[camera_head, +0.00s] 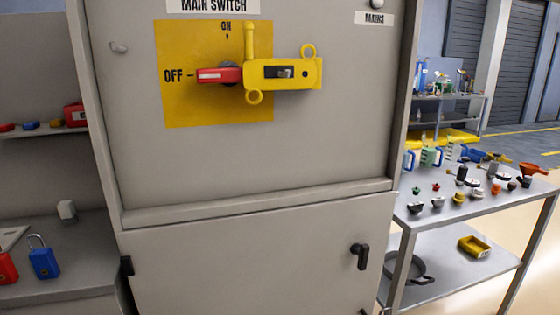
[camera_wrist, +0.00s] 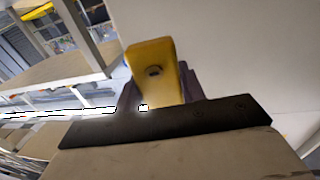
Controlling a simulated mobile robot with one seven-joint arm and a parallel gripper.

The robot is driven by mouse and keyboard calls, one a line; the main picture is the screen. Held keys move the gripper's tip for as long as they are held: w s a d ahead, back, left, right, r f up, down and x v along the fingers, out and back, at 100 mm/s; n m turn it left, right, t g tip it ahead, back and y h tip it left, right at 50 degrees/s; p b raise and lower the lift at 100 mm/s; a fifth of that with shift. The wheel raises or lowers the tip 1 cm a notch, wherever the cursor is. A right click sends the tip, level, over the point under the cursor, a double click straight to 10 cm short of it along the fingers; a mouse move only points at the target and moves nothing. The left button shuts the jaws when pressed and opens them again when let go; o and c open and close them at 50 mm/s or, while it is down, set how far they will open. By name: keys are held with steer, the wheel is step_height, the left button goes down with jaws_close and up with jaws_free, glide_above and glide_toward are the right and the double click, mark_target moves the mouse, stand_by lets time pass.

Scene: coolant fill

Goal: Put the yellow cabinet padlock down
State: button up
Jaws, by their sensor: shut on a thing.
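The yellow cabinet padlock (camera_wrist: 152,62) shows in the wrist view, its yellow body facing me with a dark round keyhole. My gripper (camera_wrist: 160,92) is shut on it, with dark fingers on both sides of the body. Its shackle cannot be made out. A pale, plain surface fills the right of that view behind it. In the head view neither my gripper nor the held padlock shows.
In the head view the grey cabinet (camera_head: 260,255) carries a red switch handle (camera_head: 219,75) at OFF beside a yellow lockout piece (camera_head: 285,88). A red padlock (camera_head: 6,267) and blue padlock (camera_head: 44,262) stand on the left bench (camera_head: 75,285). A cluttered metal table (camera_head: 440,222) stands right.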

steer(key=s+a+f+m+h, duration=0.1)
steer(key=s+a+f, duration=0.1)
steer(key=a+f, duration=1)
steer(key=s+a+f+h, duration=0.1)
steer(key=s+a+f, duration=0.1)
steer(key=a+f, duration=1.1)
steer(key=shift+s+a+f+m+h, duration=0.2)
steer(key=shift+s+f+m+h, duration=0.2)
steer(key=shift+f, duration=0.25)
